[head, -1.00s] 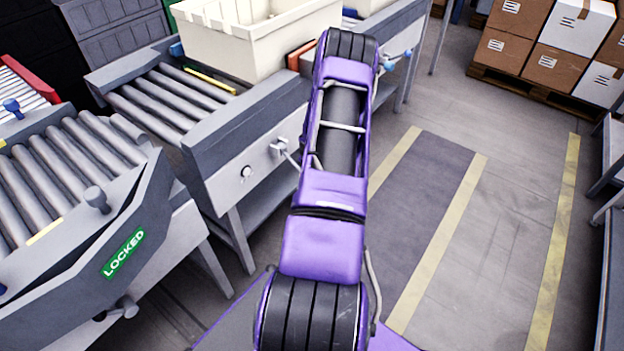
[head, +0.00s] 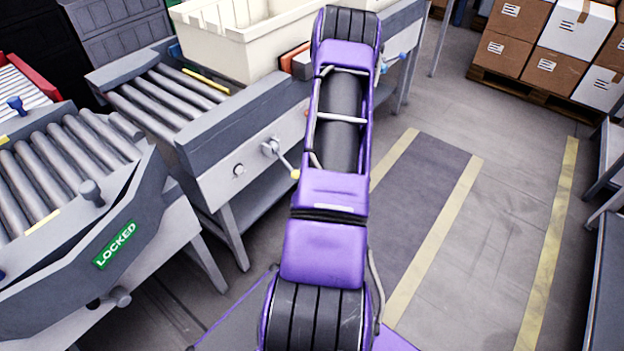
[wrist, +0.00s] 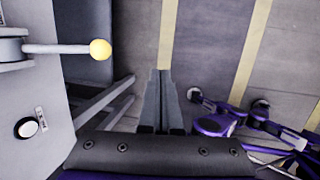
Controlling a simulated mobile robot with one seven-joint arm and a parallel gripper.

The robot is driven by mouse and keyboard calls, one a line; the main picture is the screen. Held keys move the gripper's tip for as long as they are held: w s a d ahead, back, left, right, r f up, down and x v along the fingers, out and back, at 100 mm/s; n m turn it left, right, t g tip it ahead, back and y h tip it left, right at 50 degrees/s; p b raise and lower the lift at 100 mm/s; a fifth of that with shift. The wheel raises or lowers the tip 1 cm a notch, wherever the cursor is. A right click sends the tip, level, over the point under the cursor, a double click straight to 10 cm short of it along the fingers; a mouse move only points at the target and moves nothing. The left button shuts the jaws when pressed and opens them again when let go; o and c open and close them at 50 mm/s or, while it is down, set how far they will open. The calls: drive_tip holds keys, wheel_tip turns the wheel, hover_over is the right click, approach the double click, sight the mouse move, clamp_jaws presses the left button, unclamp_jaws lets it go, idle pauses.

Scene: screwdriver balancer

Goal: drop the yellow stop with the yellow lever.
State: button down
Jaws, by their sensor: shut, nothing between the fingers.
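The yellow lever (head: 285,160) is a thin metal arm on the side of the middle conveyor. It slants down to the right and ends in a yellow ball knob. In the wrist view the lever's yellow knob (wrist: 100,49) sits at upper left, its arm running right from a hub. My gripper (wrist: 161,72) is shut and empty, to the right of the knob and apart from it. In the head view my arm hides the gripper. A yellow bar (head: 206,81), perhaps the yellow stop, lies across the conveyor by the tote; its height is unclear.
A cream tote (head: 245,45) sits on the conveyor beyond the yellow bar. A round white button (wrist: 27,127) is on the panel below the lever. A nearer conveyor section carries a green LOCKED label (head: 115,245). The floor (head: 500,215) to the right is clear.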

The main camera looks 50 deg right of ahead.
drive_tip(key=shift+s+a+r, duration=0.15)
drive_tip(key=shift+s+r, duration=0.3)
drive_tip(key=shift+s, duration=0.3)
drive_tip(key=shift+s+a+r, duration=0.15)
drive_tip(key=shift+s+r, duration=0.35)
drive_tip(key=shift+s, duration=0.3)
drive_tip(key=shift+s+a+r, duration=0.15)
drive_tip(key=shift+s+r, duration=0.3)
drive_tip(key=shift+s, duration=0.3)
